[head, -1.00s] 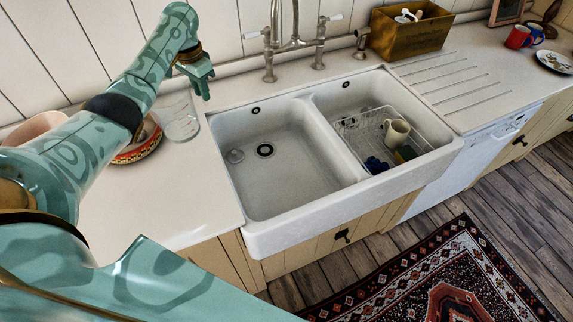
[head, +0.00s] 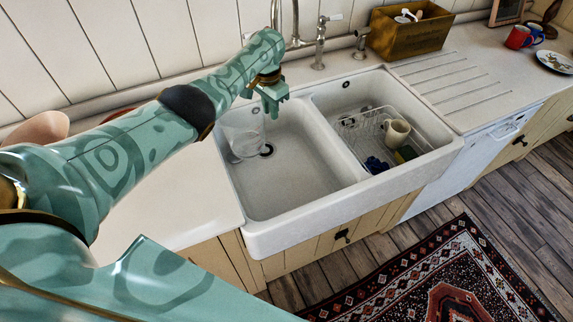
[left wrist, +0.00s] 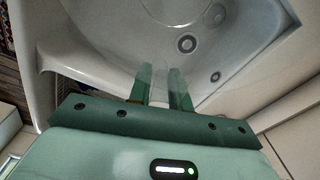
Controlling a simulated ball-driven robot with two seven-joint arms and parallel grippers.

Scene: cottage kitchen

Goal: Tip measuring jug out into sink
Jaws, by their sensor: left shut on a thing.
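The clear measuring jug (head: 243,140) is in the head view, over the left basin of the white double sink (head: 285,222). It looks about upright and seems empty, though its clear walls make this hard to tell. My left gripper (head: 271,104) is shut on the jug at its right side, above the left basin. In the left wrist view the two fingers (left wrist: 160,88) point towards the basin, and the clear jug shows only faintly beyond them. My right gripper is not in view.
The right basin holds a wire rack (head: 362,131) with a cream mug (head: 397,132) and a dark blue item. A tap (head: 296,30) stands behind the sink. A pinkish bowl (head: 42,128) is on the left counter, partly behind my arm. The counter in front of it is clear.

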